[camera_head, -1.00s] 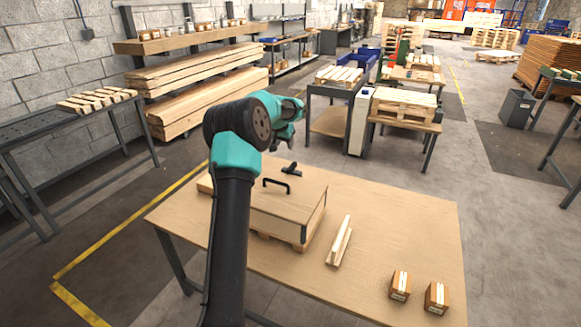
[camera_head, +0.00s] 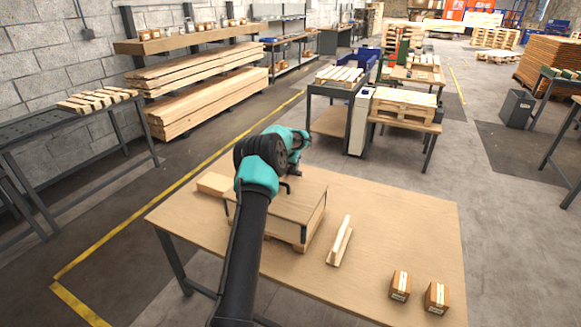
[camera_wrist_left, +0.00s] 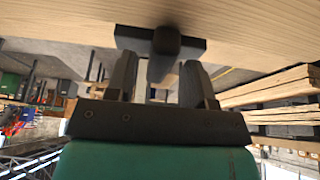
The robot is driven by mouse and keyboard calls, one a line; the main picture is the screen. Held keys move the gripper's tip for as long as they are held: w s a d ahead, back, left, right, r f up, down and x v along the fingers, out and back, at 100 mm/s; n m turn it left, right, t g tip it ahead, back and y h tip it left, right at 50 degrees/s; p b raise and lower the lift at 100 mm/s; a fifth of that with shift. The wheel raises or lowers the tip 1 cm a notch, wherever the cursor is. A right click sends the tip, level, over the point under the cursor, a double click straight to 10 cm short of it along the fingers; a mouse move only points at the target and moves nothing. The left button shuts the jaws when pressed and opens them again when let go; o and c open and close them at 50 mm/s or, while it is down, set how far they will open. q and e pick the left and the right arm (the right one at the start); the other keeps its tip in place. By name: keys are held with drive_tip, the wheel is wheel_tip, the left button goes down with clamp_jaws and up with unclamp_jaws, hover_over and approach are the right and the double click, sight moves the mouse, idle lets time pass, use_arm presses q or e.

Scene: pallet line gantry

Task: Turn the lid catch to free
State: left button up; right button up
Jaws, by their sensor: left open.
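The wooden box (camera_head: 311,207) with a flat lid stands on the workbench, and my left arm covers part of it. A black handle (camera_head: 286,188) on its lid is partly hidden. In the left wrist view the black lid catch (camera_wrist_left: 165,41), a crossbar with a rounded knob, sits against a pale wood surface. My left gripper (camera_wrist_left: 158,76) is open there. Its two fingers point at the catch, one on each side of its middle; contact cannot be told. In the head view the gripper and catch are mostly hidden behind my left wrist. My right gripper is not in view.
The workbench (camera_head: 390,230) carries a wooden strip piece (camera_head: 340,242) right of the box and two small cartons, one (camera_head: 400,286) left of the other (camera_head: 437,297), near the front right corner. The bench's right middle is clear.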

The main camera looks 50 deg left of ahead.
use_arm(q)
drive_tip(key=shift+w+f, duration=0.15)
drive_tip(key=shift+f, duration=0.15)
drive_tip(key=shift+c, duration=0.3)
clamp_jaws()
drive_tip(key=shift+a+m, duration=0.1)
drive_tip(key=shift+m, duration=0.4)
drive_tip(key=m, duration=0.1)
drive_tip(key=m+h, duration=0.1)
drive_tip(key=m, duration=0.1)
drive_tip(key=m+h, duration=0.1)
drive_tip(key=shift+a+t, duration=0.25)
drive_tip(key=shift+t, duration=0.05)
drive_tip(key=shift+a+m+h, duration=0.15)
drive_tip(key=shift+m+h, duration=0.25)
drive_tip(key=shift+m, duration=0.75)
drive_tip(key=shift+a+m+h, duration=0.15)
drive_tip(key=shift+m+h, duration=0.25)
drive_tip(key=shift+m, duration=0.75)
drive_tip(key=shift+d+m+g, duration=0.1)
drive_tip(key=shift+m+g, duration=0.3)
drive_tip(key=shift+m, duration=0.1)
